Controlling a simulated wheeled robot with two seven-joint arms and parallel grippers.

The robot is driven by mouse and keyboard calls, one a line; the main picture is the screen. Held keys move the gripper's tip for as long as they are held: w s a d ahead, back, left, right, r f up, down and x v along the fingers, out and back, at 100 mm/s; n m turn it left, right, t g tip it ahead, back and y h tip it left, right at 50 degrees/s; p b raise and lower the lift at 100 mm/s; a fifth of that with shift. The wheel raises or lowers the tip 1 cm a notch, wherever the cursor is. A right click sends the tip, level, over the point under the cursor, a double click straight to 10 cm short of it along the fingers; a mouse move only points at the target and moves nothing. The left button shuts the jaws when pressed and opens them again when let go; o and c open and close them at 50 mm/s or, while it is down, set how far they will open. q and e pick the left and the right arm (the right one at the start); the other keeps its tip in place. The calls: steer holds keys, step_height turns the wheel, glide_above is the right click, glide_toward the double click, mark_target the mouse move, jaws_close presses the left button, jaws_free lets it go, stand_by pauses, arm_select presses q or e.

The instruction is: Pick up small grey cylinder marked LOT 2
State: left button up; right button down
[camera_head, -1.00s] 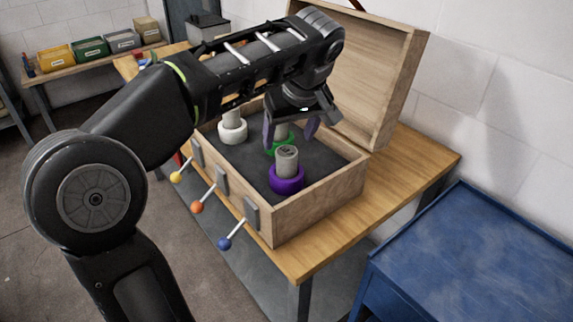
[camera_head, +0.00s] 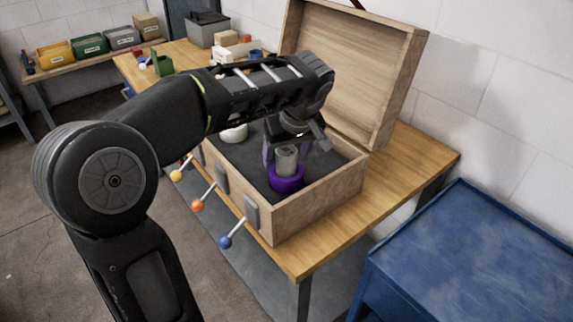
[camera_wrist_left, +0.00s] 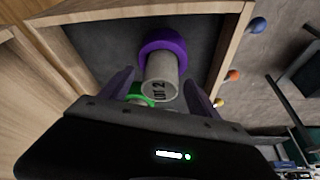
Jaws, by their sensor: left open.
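The small grey cylinder marked LOT 2 (camera_wrist_left: 162,76) stands upright in a purple ring (camera_wrist_left: 166,45) inside the open wooden box. The cylinder (camera_head: 286,160) and its purple ring (camera_head: 287,183) also show in the head view, near the box's front right corner. My left gripper (camera_head: 292,147) is open just above and behind the cylinder. In the wrist view the fingers of my left gripper (camera_wrist_left: 158,78) appear on either side of the cylinder's top, with gaps. Whether they overlap its height I cannot tell. My right gripper is out of view.
The box walls (camera_head: 318,199) surround the cylinder, and the raised lid (camera_head: 352,75) stands behind. A white ring (camera_head: 234,133) lies left in the box, partly covered by my arm. A green ring (camera_wrist_left: 140,99) is close by. Levers with coloured knobs (camera_head: 225,242) stick out in front.

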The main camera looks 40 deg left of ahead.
arm_select(q)
steer(key=shift+w+a+f, duration=0.1)
steer(key=shift+a+f, duration=0.05)
steer(key=shift+f, duration=0.25)
jaws_close()
stand_by(0.9)
steer(key=shift+r, duration=0.1)
